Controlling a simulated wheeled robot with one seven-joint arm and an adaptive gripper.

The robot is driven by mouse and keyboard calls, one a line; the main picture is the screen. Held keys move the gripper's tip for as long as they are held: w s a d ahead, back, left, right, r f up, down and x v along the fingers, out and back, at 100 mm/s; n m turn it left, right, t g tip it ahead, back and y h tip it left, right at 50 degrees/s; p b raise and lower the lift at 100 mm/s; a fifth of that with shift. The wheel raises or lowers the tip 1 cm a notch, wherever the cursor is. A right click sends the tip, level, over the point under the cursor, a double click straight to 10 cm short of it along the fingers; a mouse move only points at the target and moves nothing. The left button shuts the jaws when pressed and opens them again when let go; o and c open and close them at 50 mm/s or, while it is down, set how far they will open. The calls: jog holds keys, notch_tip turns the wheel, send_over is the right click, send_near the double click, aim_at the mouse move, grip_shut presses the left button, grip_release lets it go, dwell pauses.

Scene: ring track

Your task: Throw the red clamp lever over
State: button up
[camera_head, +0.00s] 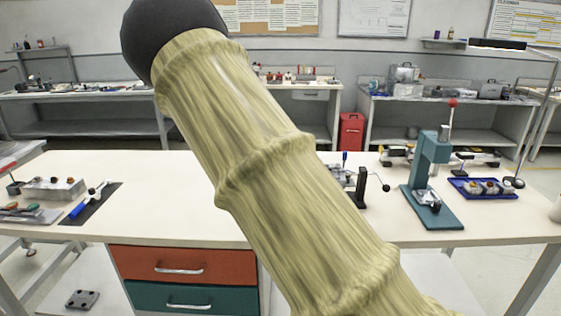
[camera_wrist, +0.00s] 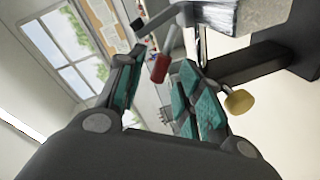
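The red clamp lever shows in the wrist view as a red cylindrical grip (camera_wrist: 159,69) on a thin grey rod that runs up to a dark part of a fixture. My gripper (camera_wrist: 158,86) has teal pads, and its fingers stand apart. The red grip appears in the gap between the fingertips; I cannot tell whether it is touched. In the head view my arm covers the middle of the bench and hides my gripper and the red lever.
A dark bar with a yellow knob (camera_wrist: 239,102) is close to the right finger. On the white bench (camera_head: 170,215) are a teal press (camera_head: 432,175), a blue tray (camera_head: 483,188) and a black post fixture (camera_head: 360,187). At left lies a blue-handled tool (camera_head: 80,208).

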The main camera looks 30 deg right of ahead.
jog(key=shift+v, duration=2.85)
